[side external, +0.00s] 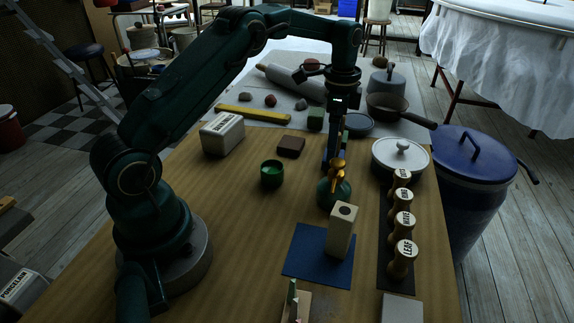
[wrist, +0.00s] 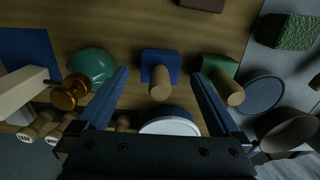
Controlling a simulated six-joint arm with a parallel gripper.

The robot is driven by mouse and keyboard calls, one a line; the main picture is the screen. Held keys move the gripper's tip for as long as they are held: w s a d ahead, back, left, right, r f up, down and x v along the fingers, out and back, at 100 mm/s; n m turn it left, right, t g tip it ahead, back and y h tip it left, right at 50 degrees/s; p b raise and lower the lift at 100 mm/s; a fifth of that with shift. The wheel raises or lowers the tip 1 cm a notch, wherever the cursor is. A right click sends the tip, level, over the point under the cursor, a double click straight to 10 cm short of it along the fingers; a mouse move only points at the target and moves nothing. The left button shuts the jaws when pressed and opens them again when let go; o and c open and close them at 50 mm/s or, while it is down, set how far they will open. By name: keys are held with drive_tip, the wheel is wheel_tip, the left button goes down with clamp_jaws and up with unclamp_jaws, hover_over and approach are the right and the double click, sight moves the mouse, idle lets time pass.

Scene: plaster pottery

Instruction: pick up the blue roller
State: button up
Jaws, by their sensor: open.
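The blue roller (wrist: 163,60) has a blue head and a pale wooden handle; in the wrist view it is at the centre, between my gripper's fingers. My gripper (wrist: 160,84) is open, its two dark blue fingers either side of the roller, with nothing visibly gripped. In the side external view my gripper (side external: 333,160) points down over the table beyond a teal bottle with a gold top (side external: 333,193), and the roller is mostly hidden by the gripper. A similar green roller (wrist: 216,66) with a wooden handle is to the right in the wrist view.
A white lidded pot (side external: 383,153) and labelled wooden stamps (side external: 404,258) stand right of my gripper. A cream block (side external: 341,232) is on a blue mat (side external: 302,262). A green cup (side external: 271,174) and brown block (side external: 290,147) lie left. The table front left is clear.

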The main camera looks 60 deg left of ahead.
drive_tip(key=shift+f, duration=2.35)
drive_tip(key=c, duration=1.4)
drive_tip(key=shift+r, duration=0.15)
